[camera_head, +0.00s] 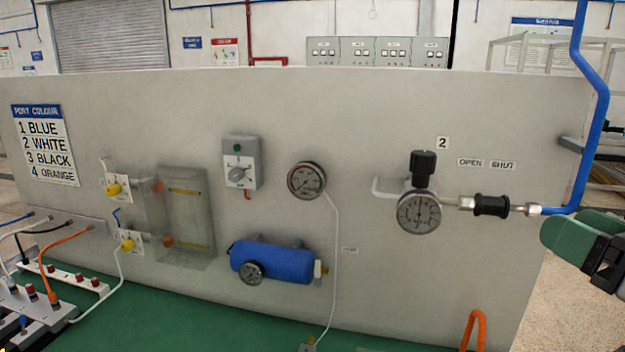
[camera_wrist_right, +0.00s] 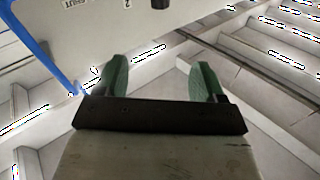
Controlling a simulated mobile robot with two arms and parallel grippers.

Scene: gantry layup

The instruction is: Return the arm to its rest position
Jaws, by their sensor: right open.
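My right gripper (camera_head: 583,250) is at the right edge of the head view, beside the right end of the grey panel (camera_head: 380,130). Its green fingers are partly cut off there. In the right wrist view, the right gripper (camera_wrist_right: 160,78) has its two green fingers wide apart with nothing between them. The panel's lower edge and blue pipe lie beyond the fingers. My left gripper is not in the head view.
The blue pipe (camera_head: 592,120) runs down near my right gripper to a black sleeve valve (camera_head: 491,206). A regulator with gauge (camera_head: 419,212) and a blue tank (camera_head: 270,262) are on the panel. Floor shows right of the panel.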

